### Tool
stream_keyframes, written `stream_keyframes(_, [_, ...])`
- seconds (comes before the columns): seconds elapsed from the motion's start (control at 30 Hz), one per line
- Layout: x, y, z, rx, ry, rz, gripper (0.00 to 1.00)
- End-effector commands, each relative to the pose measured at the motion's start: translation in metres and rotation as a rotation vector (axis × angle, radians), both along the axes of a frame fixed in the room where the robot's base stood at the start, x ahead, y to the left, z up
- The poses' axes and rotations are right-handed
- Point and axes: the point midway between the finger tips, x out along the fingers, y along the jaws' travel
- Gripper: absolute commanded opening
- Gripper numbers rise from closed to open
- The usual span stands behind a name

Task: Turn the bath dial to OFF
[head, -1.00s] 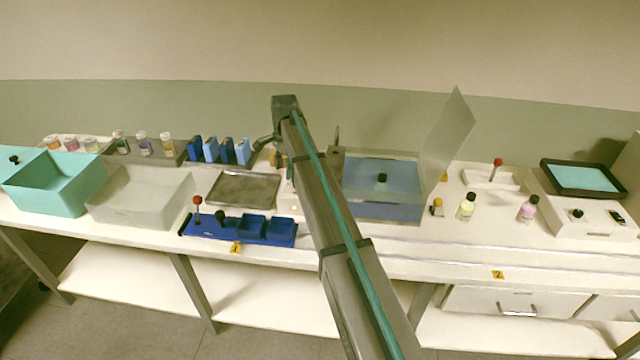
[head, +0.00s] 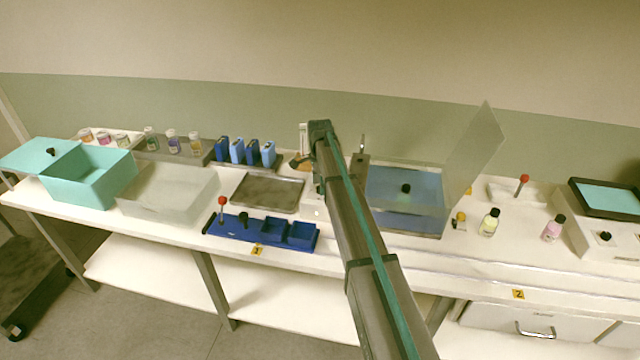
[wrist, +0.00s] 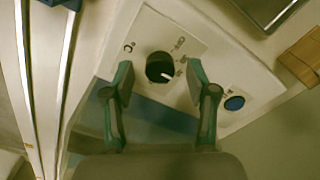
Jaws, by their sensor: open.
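The bath dial (wrist: 160,67) is a round black knob with a white mark, on a white panel (wrist: 205,48) in the wrist view. The mark points right and slightly down in the picture; the small printed labels beside the dial are too blurred to read surely. My gripper (wrist: 159,75) is open, with one finger on each side of the dial; I cannot tell whether they touch it. In the head view the bath (head: 390,217) is a clear-walled tank with a blue inside and a raised clear lid (head: 474,150). My arm hides the dial and gripper there.
A blue button (wrist: 234,103) sits on the same panel. A grey tray (head: 268,192) and a blue rack (head: 262,231) lie left of my arm. A yellow bottle (head: 489,222) and a pink bottle (head: 554,229) stand right of the bath.

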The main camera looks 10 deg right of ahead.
Motion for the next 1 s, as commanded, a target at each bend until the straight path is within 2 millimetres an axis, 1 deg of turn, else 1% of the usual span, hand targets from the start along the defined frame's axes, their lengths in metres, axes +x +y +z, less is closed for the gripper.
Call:
stream_keyframes(0.13, [-0.0002,0.0001,-0.0057,0.000,0.000,0.000,0.58])
stream_keyframes(0.37, [0.0000,0.0000,-0.0067,0.000,0.000,0.000,0.58])
stream_keyframes(0.4, [0.0000,0.0000,-0.0067,0.000,0.000,0.000,0.56])
stream_keyframes(0.47, [0.0000,0.0000,-0.0066,0.000,0.000,0.000,0.46])
stream_keyframes(0.5, [-0.0001,0.0000,-0.0066,0.000,0.000,0.000,0.39])
stream_keyframes(0.73, [0.0000,0.0001,-0.0065,0.000,0.000,0.000,0.01])
stream_keyframes(1.0, [-0.0002,0.0001,-0.0069,0.000,0.000,0.018,0.00])
